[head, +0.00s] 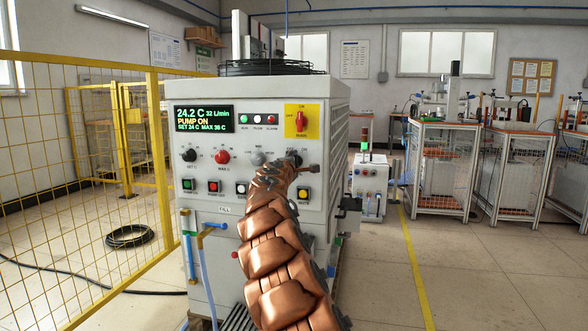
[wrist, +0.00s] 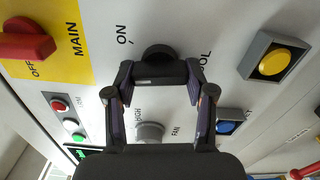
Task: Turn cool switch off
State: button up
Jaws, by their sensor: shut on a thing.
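The cool switch (wrist: 158,53) is a round black knob on the pale front panel, between the ON mark and the partly hidden COOL lettering in the wrist view. My gripper (wrist: 160,75) is at the knob with its dark fingers drawn together on it. In the head view my copper arm reaches up to the upper right of the cabinet's panel, and the gripper there largely hides the switch.
The red main switch (head: 302,121) sits on a yellow plate above. A grey fan knob (wrist: 150,132) and a yellow button (wrist: 272,62) are close by. The display (head: 204,118) reads 24.2 C and PUMP ON. A yellow mesh fence (head: 85,200) stands left; the right floor is open.

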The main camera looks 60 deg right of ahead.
jog(key=o, duration=1.2)
jog(key=shift+c, duration=0.2)
jog(key=shift+a, duration=0.15)
jog(key=v, duration=1.1)
jog(key=shift+s+a, duration=0.2)
jog(key=shift+a, duration=0.15)
